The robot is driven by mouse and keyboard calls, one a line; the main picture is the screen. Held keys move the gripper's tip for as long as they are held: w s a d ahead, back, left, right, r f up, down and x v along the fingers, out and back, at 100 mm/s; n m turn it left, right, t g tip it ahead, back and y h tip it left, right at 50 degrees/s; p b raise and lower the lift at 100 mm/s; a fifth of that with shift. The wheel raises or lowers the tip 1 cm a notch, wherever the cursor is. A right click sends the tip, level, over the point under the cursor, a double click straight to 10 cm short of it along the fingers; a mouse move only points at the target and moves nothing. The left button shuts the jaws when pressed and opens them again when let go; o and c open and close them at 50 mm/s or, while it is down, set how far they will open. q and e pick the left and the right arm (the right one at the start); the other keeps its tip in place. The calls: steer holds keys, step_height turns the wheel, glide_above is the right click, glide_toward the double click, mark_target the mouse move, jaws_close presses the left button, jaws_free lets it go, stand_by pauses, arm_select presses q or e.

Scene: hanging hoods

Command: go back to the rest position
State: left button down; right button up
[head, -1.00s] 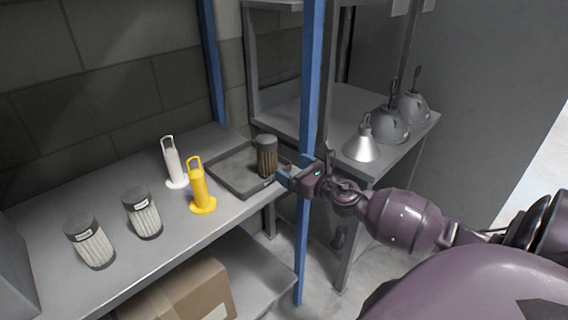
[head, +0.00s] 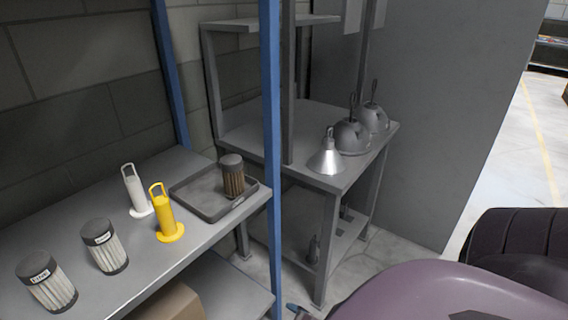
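My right gripper is almost wholly out of the head view; only a small dark blue-grey tip (head: 298,311), which looks like part of it, shows at the bottom edge. Whether it is open or shut does not show. My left gripper is not in view. A dark-capped brown filter (head: 232,178) stands upright in the grey tray (head: 187,196) on the shelf, with no gripper on it. The purple shape at the lower right is part of my own body.
On the shelf (head: 75,215) stand a white handled holder (head: 137,193), a yellow one (head: 167,218) and two pale filters (head: 105,248) (head: 48,284). A blue post (head: 272,130) rises at its corner. Metal hoods (head: 328,156) sit on the bench behind. A cardboard box (head: 170,303) is below.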

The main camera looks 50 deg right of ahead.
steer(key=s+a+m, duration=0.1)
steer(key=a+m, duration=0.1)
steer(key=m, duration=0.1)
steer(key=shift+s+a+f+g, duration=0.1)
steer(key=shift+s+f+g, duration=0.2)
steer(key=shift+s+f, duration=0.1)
